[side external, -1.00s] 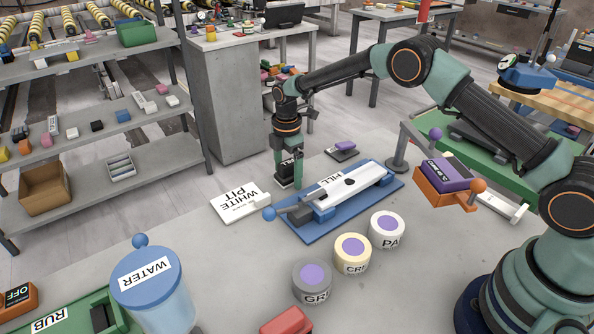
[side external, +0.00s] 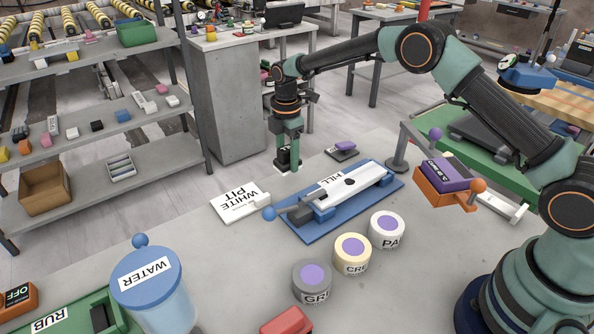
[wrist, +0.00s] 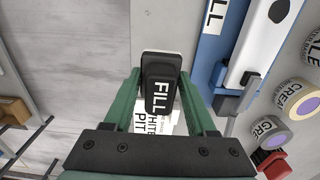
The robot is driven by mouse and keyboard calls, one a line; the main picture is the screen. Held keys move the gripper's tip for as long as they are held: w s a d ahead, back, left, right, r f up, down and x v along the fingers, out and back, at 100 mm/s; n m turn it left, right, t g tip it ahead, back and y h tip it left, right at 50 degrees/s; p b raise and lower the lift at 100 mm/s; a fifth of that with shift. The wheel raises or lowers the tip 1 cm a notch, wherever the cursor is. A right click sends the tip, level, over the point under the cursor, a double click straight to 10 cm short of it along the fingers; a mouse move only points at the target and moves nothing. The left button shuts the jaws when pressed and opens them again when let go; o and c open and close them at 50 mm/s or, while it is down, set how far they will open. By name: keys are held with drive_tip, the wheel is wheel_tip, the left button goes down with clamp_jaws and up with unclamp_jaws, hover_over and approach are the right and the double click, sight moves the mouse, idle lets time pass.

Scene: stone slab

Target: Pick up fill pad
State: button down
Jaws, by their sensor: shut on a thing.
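The fill pad (wrist: 160,85) is a small black block with a white FILL label in the wrist view. My gripper (wrist: 158,75) is shut on it, with a green finger on each side. In the side external view my gripper (side external: 288,160) points down and holds the dark pad (side external: 283,158) above the grey slab, behind the white plate and the blue base. The pad's lower part is hard to make out there.
A white plate (side external: 238,206) labelled WHITE PIT lies at the left of a blue base (side external: 310,229) carrying a white FILL bar (side external: 350,182). Several round pots, including a grey one (side external: 311,292), stand in front. A water container (side external: 150,290) stands front left.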

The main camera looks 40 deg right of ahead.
sight(287, 148)
wheel_tip(287, 148, up, 16)
drive_tip(key=shift+f, duration=0.15)
drive_tip(key=c, duration=1.2)
unclamp_jaws()
drive_tip(key=shift+c, duration=1)
